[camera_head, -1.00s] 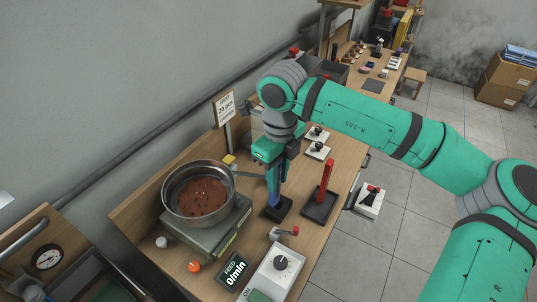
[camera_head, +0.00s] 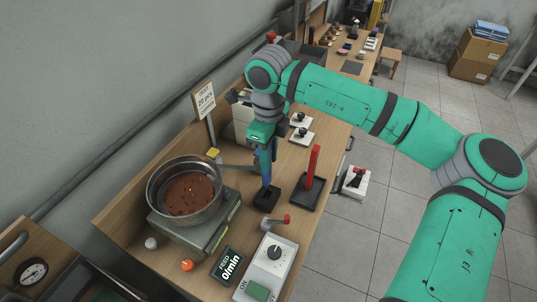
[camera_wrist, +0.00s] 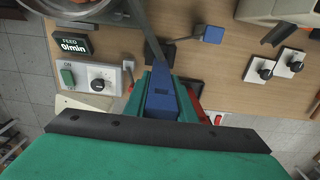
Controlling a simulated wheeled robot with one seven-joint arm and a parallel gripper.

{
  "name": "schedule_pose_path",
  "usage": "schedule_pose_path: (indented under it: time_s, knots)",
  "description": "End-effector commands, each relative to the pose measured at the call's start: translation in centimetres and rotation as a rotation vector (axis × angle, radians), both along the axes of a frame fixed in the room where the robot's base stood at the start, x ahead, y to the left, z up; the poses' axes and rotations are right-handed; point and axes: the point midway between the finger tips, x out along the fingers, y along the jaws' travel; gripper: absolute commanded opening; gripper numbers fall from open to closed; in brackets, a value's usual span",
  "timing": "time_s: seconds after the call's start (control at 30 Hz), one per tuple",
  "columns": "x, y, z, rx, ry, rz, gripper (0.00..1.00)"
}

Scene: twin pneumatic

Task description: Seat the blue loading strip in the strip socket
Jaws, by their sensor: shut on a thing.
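The blue loading strip (camera_head: 265,170) is held upright in my gripper (camera_head: 264,156). My gripper is shut on it, and the strip also shows between the teal fingers in the wrist view (camera_wrist: 160,97). The strip socket, a small black block (camera_head: 267,200), stands on the bench directly below the strip. The strip's lower end is at the socket's top in the head view; I cannot tell whether it is in the opening or just above it. In the wrist view the strip and fingers hide part of the dark socket (camera_wrist: 152,50).
A red upright strip in a black tray (camera_head: 305,196) stands just right of the socket. A metal bowl feeder (camera_head: 186,190) is at the left, its chute reaching towards the strip. A control box (camera_head: 268,268) and feed display (camera_head: 228,266) are in front.

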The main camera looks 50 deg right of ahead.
Motion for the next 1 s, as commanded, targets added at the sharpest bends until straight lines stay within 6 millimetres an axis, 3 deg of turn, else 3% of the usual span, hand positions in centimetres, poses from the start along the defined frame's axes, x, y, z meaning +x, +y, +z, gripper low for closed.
schedule_pose_path:
  time_s: [0.5, 1.0]
  knots:
    - [-0.1, -0.1, -4.1, 0.002, -0.002, -0.002, 0.0]
    - [0.0, -0.1, -5.1, -0.001, -0.001, -0.002, 0.0]
